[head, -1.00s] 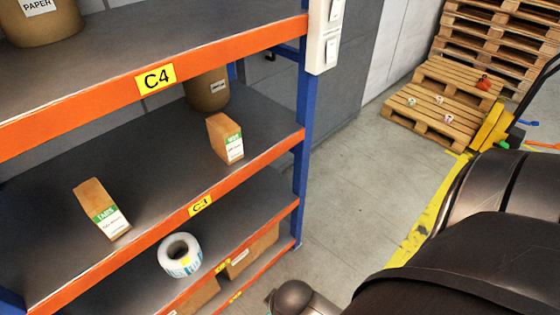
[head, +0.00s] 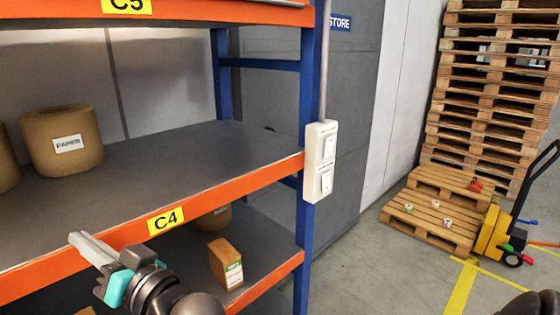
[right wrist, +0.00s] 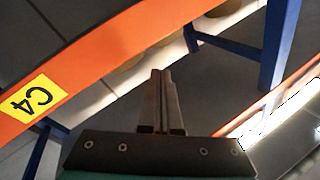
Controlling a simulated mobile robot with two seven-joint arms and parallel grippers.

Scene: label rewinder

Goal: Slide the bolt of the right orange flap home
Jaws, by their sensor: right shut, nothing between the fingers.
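I cannot make out any orange flap or bolt in these frames. The orange parts in view are the long shelf beams, such as the one with the yellow C4 label (head: 165,220). My right gripper (head: 80,240) is shut and empty, in front of the C4 beam at the lower left of the head view. In the right wrist view, its fingers (right wrist: 160,75) are together, with the C4 beam (right wrist: 90,70) ahead and to the left. My left gripper is not in view.
Brown paper rolls (head: 63,140) stand on the C4 shelf. A small carton (head: 225,263) sits on the shelf below. A white switch box (head: 320,160) is by the blue post (head: 306,230). Wooden pallets (head: 430,215) and a yellow pallet truck (head: 491,232) stand on the right floor.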

